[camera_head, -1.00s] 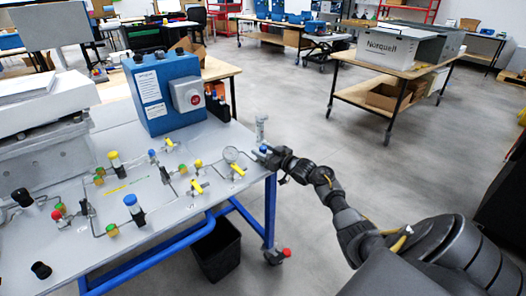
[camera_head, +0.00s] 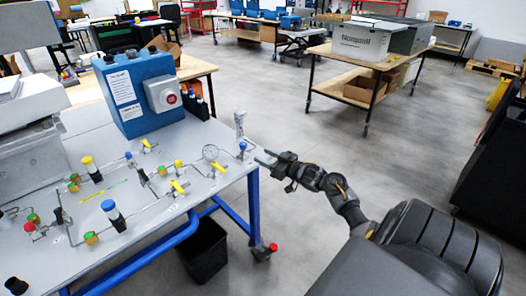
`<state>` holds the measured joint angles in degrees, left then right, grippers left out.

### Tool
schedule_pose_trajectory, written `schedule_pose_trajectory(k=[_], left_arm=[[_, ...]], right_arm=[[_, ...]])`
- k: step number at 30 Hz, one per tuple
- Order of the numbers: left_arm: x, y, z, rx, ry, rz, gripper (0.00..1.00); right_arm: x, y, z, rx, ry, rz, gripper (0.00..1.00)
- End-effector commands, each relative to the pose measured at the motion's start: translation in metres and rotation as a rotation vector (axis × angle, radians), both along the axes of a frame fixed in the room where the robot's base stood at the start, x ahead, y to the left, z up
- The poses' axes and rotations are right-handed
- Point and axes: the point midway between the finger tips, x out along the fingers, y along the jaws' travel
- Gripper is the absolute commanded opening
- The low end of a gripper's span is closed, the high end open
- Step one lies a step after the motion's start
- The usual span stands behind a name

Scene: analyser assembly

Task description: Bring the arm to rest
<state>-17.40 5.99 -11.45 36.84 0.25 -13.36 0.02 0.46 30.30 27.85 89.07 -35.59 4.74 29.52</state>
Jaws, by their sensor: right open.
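My right arm reaches in from the lower right. My right gripper (camera_head: 266,158) is open and empty, just off the right edge of the grey bench panel (camera_head: 150,224). A blue-capped fitting (camera_head: 242,147) and a clear upright tube (camera_head: 239,124) stand on the panel corner left of the fingertips, apart from them as far as I can tell. A round gauge (camera_head: 210,152) and yellow-handled valves (camera_head: 179,187) sit further left on the panel. My left gripper is not in view.
A blue box with a red button (camera_head: 148,92) stands at the back of the panel. A black bin (camera_head: 203,250) is under the bench's blue frame. A wooden cart (camera_head: 364,65) with a white box stands behind. The floor (camera_head: 300,115) between is clear.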

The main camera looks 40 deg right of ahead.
Motion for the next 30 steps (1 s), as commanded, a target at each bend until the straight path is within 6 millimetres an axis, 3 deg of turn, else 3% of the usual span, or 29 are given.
schedule_pose_trajectory(k=[12,16,20,23,26,30], left_arm=[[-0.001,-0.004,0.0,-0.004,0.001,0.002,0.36],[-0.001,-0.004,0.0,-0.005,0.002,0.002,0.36],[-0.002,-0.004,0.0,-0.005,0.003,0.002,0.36],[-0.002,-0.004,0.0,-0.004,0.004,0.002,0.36],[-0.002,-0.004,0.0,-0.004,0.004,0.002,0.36],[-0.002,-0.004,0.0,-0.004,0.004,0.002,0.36]], right_arm=[[0.0,0.0,-0.001,0.001,0.001,-0.001,0.47],[-0.001,0.003,-0.024,0.012,0.038,-0.014,0.47],[-0.01,0.012,-0.094,0.032,0.154,-0.051,0.47],[-0.029,0.027,-0.169,0.044,0.286,-0.086,0.47],[-0.058,0.047,-0.243,0.039,0.427,-0.114,0.47],[-0.115,0.081,-0.338,0.016,0.624,-0.135,0.47]])
